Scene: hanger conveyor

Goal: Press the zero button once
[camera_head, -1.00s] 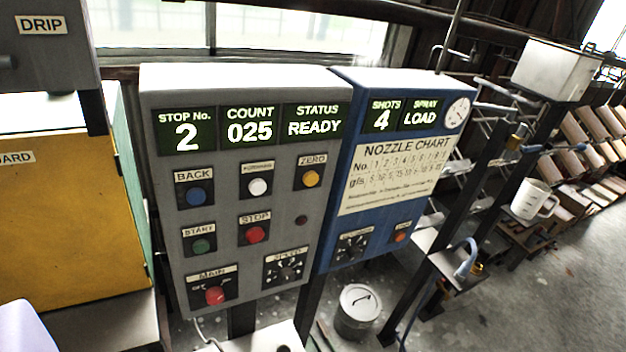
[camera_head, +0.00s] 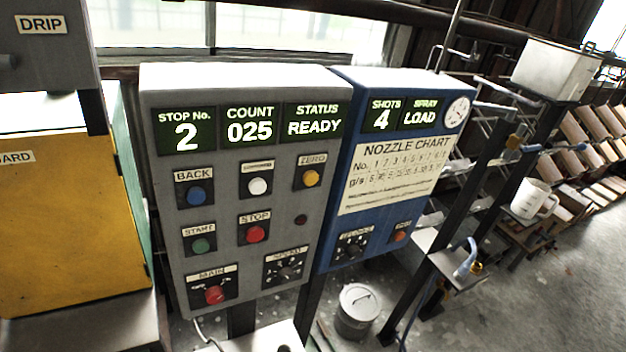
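The grey control panel (camera_head: 222,270) stands upright left of the middle. Its zero button (camera_head: 311,178) is a yellow round button under a ZERO label at the panel's upper right, below the displays. The displays (camera_head: 250,130) read stop no. 2, count 025 and status READY. A white button (camera_head: 258,186) and a blue BACK button (camera_head: 195,196) sit in the same row to the left. Below are a green START button (camera_head: 201,245), a red STOP button (camera_head: 255,234), a red MAIN switch (camera_head: 214,294) and a speed knob (camera_head: 287,272). My gripper does not show.
A blue box (camera_head: 345,215) with a nozzle chart stands directly right of the panel; its displays read shots 4 and LOAD. A yellow cabinet (camera_head: 70,230) is at the left, under a grey DRIP box (camera_head: 45,60). A lidded can (camera_head: 357,310) stands on the floor. A white jug (camera_head: 530,198) is at right.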

